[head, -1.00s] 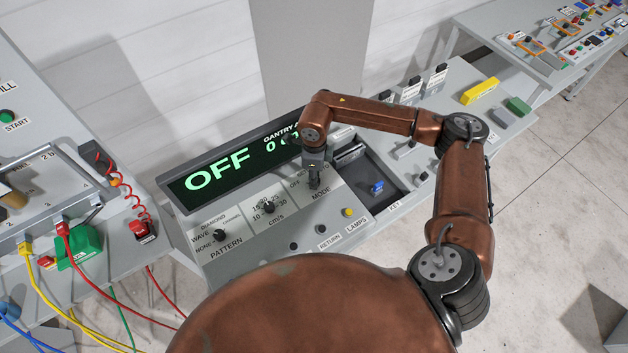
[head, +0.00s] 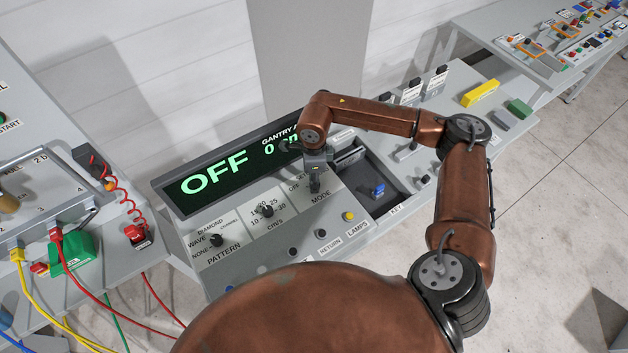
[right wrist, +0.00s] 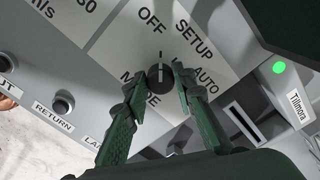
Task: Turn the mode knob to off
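The mode knob (right wrist: 160,80) is small, round and dark, on the grey console, with OFF, SETUP and AUTO printed around it. In the right wrist view its white pointer line points up to near the OFF label. My right gripper (right wrist: 161,76) has its two green fingertips close against opposite sides of the knob, and it seems shut on it. In the head view the right gripper (head: 315,183) points down at the knob, hiding most of it. The console display (head: 230,170) reads OFF in green letters. My left gripper is not in view.
A cabled panel stands at far left.

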